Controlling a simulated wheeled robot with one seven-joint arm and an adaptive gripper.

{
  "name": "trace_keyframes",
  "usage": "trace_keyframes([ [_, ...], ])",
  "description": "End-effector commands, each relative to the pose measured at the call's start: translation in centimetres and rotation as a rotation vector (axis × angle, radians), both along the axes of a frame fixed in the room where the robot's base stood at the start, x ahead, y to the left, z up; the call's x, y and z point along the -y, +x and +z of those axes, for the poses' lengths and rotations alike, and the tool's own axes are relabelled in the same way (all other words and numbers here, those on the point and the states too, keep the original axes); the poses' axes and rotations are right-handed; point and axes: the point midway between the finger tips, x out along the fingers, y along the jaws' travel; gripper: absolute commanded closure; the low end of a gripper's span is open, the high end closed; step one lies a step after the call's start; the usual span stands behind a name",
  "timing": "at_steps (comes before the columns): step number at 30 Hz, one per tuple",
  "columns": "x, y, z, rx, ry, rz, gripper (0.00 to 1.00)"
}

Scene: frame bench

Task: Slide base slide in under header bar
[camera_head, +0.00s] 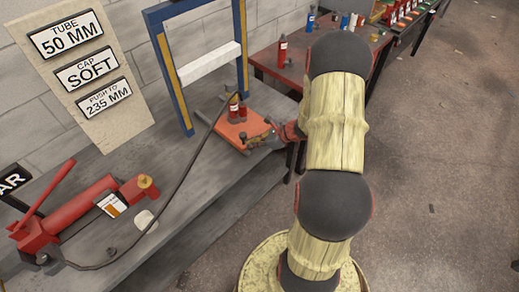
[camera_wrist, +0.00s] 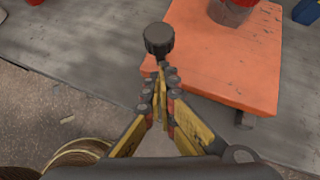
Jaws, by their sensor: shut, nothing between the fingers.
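The header bar (camera_head: 210,62) is a white beam across the blue and yellow uprights, above and behind the plate. My gripper (camera_head: 268,138) is at the plate's near right end. In the wrist view its fingertips (camera_wrist: 161,72) are together, empty, just below the knob; I cannot tell whether they touch it.
A red hydraulic pump (camera_head: 85,212) stands on the bench at left, its dark hose running to the frame. A sign board (camera_head: 80,85) leans on the wall. A red table (camera_head: 290,75) with bottles stands behind my arm. Floor at right is clear.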

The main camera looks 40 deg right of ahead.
Motion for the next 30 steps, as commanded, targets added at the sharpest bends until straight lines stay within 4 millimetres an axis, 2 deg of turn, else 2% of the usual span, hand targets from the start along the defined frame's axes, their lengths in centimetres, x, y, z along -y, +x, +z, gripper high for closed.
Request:
trace_keyframes([
  [1, -0.2, 1.1, 0.0, 0.002, -0.002, 0.005, 1.00],
  [6, -0.4, 4.3, 0.0, 0.001, -0.001, 0.004, 1.00],
  [15, -0.8, 9.2, 0.1, 0.001, -0.003, 0.003, 1.00],
  [22, -0.9, 11.4, 0.1, 0.002, -0.002, 0.002, 1.00],
  [30, -0.9, 12.3, 0.0, 0.000, -0.001, 0.001, 1.00],
])
